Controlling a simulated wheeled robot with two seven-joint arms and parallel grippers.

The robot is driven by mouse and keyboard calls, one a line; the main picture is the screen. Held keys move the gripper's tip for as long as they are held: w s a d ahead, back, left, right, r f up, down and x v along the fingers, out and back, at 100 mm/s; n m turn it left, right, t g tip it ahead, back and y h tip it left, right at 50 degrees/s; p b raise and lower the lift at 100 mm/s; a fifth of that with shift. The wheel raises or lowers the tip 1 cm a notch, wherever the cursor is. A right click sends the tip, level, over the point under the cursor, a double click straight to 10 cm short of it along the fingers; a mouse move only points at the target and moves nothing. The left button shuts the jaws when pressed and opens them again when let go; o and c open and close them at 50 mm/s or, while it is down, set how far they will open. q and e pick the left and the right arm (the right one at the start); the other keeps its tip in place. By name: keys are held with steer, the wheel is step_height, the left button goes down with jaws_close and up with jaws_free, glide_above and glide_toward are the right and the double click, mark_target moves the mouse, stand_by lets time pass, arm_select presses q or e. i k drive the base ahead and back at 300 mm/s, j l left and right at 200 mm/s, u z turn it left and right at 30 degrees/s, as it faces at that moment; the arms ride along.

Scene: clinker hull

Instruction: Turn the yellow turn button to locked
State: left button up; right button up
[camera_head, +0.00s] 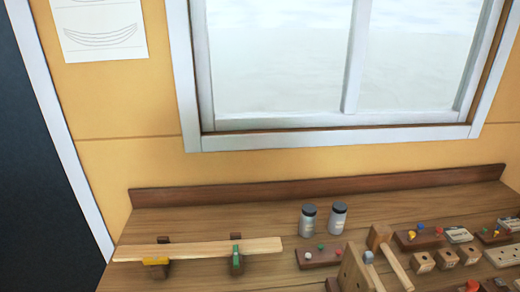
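The yellow turn button (156,261) sits at the front edge of a pale plank (205,249), on a dark wooden block at the left of the bench. It appears to lie lengthwise along the plank; its exact setting is too small to tell. A green turn button (236,259) sits on the same plank to the right and stands upright, across the plank. Neither of my grippers shows in the head view.
Two grey jars (308,220) with dark lids stand behind a dark board with coloured pegs (319,257). A wooden mallet (386,255), blocks and more peg boards crowd the right of the bench (240,212). The bench behind the plank is clear.

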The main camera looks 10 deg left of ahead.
mark_target(160, 261)
steer(key=k+u, duration=0.1)
steer(key=u, duration=0.25)
steer(key=j+u, duration=0.15)
steer(key=u, duration=0.2)
steer(key=k+j+u, duration=0.1)
steer(key=u, duration=0.25)
steer(key=k+z, duration=0.2)
steer(key=z, duration=0.25)
